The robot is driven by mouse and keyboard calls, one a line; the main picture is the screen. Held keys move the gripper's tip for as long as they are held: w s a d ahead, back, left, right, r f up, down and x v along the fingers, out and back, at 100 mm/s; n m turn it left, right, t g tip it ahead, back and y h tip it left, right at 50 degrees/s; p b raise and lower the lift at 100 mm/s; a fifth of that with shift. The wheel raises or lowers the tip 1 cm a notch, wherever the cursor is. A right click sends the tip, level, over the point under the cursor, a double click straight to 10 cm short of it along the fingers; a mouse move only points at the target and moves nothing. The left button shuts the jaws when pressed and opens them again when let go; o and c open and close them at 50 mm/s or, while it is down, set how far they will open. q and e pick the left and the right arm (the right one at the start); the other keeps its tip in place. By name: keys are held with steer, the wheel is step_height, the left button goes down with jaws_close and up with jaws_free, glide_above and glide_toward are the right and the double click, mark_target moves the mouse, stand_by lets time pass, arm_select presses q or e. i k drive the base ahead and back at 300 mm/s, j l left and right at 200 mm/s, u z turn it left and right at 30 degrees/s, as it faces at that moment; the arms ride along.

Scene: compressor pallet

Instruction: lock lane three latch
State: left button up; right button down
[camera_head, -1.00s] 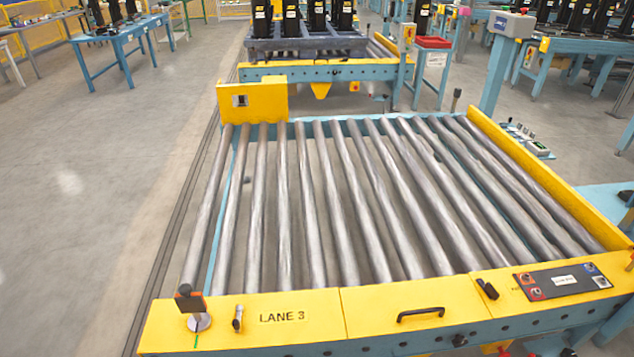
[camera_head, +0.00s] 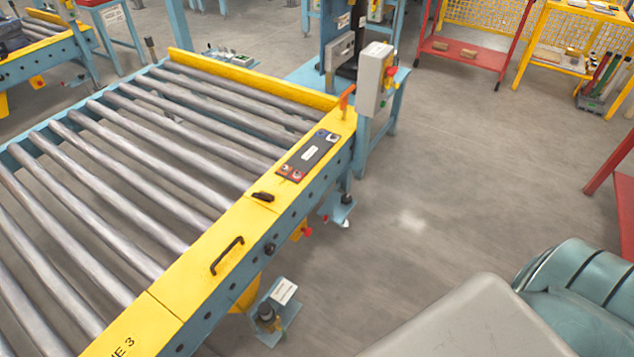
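The lane three roller conveyor (camera_head: 190,262) fills the left of the head view, its yellow front rail running diagonally. The end of the lane label, "NE 3" (camera_head: 122,347), shows at the bottom edge. On the rail are a black pull handle (camera_head: 227,256), a small black lever-like part (camera_head: 263,196) and a dark control panel (camera_head: 308,153) with buttons. An orange upright piece (camera_head: 347,96) stands at the rail's far right end. I cannot tell which of these parts, if any, is the latch. The rail's left end is out of view. Neither gripper is in view.
A grey control box (camera_head: 376,80) with a red button stands beyond the rail's right end. A low teal bracket with a white tag (camera_head: 284,291) sits on the floor below the rail. Red (camera_head: 462,55) and yellow shelving stand behind. The floor right of the conveyor is open.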

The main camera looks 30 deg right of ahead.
mark_target(263, 195)
steer(key=z, duration=0.5)
steer(key=u, duration=0.45)
steer(key=i+l+u, duration=0.15)
steer(key=l+u, duration=0.2)
steer(key=i+l+u, duration=0.15)
steer(key=l+u, duration=1)
steer(key=l, duration=1.65)
